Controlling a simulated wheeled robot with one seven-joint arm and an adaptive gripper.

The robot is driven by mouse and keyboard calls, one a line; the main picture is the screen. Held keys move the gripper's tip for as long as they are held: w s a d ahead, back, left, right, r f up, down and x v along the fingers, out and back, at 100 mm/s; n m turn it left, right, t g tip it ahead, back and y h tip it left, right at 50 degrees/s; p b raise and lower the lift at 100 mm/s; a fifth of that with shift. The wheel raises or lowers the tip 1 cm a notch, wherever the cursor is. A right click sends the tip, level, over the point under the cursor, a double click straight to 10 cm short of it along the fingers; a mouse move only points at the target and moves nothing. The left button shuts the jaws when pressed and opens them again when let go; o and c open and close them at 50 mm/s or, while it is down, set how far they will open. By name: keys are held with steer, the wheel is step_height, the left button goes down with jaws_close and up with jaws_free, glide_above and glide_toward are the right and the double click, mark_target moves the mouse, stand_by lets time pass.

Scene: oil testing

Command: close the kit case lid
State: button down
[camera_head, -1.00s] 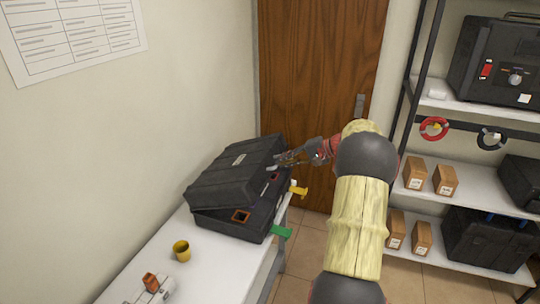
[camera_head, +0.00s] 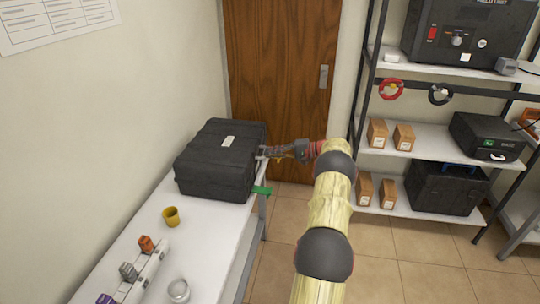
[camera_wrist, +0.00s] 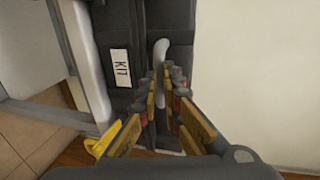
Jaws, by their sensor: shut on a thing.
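The black kit case (camera_head: 213,180) stands on the white bench, with its lid (camera_head: 215,140) down and level on the base. No gap shows between lid and base in the head view. In the wrist view the case (camera_wrist: 165,18) has a white KIT label (camera_wrist: 120,68) and a light grey curved tab (camera_wrist: 161,52). My gripper (camera_head: 264,153) is at the case's right side, by the lid's edge.
On the bench (camera_head: 205,235) are a yellow cup (camera_head: 171,217), an orange item (camera_head: 146,244) and a glass jar (camera_head: 178,290). A green tab (camera_head: 262,190) sticks out at the bench edge. A wooden door (camera_head: 280,80) is behind; shelves (camera_head: 440,140) stand right. Floor between is clear.

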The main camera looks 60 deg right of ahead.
steer(key=f, duration=0.1)
steer(key=a+f, duration=0.1)
steer(key=f, duration=0.1)
steer(key=shift+w+a+f, duration=0.1)
steer(key=shift+w+f, duration=0.1)
steer(key=shift+f, duration=0.05)
steer(key=c, duration=2.2)
jaws_free()
steer(key=shift+d+f, duration=0.1)
steer(key=shift+d, duration=0.1)
steer(key=o, duration=0.6)
steer(key=shift+w+a+f, duration=0.15)
steer(key=shift+w, duration=0.2)
steer(key=shift+s, duration=0.1)
steer(key=v, duration=0.8)
steer(key=r+v, duration=0.1)
steer(key=v, duration=0.3)
steer(key=shift+d+r, duration=0.15)
steer(key=shift+d, duration=0.25)
steer(key=shift+c, duration=1.2)
